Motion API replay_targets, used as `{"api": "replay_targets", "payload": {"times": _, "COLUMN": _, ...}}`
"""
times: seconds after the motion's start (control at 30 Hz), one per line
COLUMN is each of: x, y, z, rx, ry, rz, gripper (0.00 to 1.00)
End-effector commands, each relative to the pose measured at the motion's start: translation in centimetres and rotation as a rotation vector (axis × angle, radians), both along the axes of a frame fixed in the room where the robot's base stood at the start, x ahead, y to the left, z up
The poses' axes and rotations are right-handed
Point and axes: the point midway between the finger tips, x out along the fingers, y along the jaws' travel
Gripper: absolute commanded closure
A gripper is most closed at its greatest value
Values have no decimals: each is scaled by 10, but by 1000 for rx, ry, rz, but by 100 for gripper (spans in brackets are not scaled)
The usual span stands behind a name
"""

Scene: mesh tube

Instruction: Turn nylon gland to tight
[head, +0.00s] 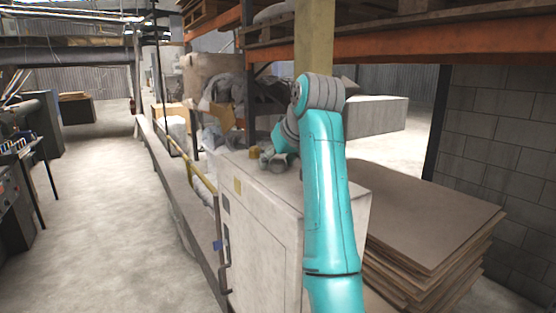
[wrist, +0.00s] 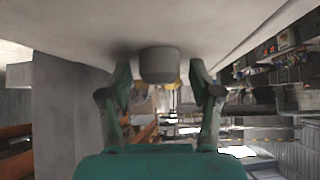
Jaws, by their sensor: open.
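The nylon gland appears to be the short grey round cap (wrist: 158,66) in the wrist view, set against the pale cabinet top, which shows along the upper edge of that view. My gripper (wrist: 158,75) is open, with one finger on each side of the cap. Small gaps seem to show between cap and fingers; I cannot tell if either touches. In the head view my gripper (head: 270,163) is low over the cabinet top, and I cannot make out the gland there. The gland's tightness cannot be seen.
The pale cabinet (head: 265,225) stands in front of me. A small yellow object (head: 254,153) is on its top by my gripper. Stacked brown boards (head: 430,220) lie to the right, an orange shelf beam (head: 400,48) is above. Open floor (head: 110,220) lies left.

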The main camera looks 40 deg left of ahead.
Motion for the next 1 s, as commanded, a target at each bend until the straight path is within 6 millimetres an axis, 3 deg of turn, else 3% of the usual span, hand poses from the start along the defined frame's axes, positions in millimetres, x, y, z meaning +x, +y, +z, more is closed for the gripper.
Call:
{"api": "replay_targets", "payload": {"times": 0.03, "x": 0, "y": 0, "z": 0, "rx": 0, "ry": 0, "rz": 0, "gripper": 44}}
{"api": "replay_targets", "payload": {"times": 0.2, "x": 0, "y": 0, "z": 0, "rx": 0, "ry": 0, "rz": 0, "gripper": 87}}
{"api": "replay_targets", "payload": {"times": 0.27, "x": 0, "y": 0, "z": 0, "rx": 0, "ry": 0, "rz": 0, "gripper": 97}}
{"api": "replay_targets", "payload": {"times": 0.67, "x": -1, "y": 0, "z": 0, "rx": 1, "ry": -1, "rz": -81, "gripper": 97}}
{"api": "replay_targets", "payload": {"times": 1.0, "x": -1, "y": 1, "z": 0, "rx": 1, "ry": -1, "rz": -332, "gripper": 97}}
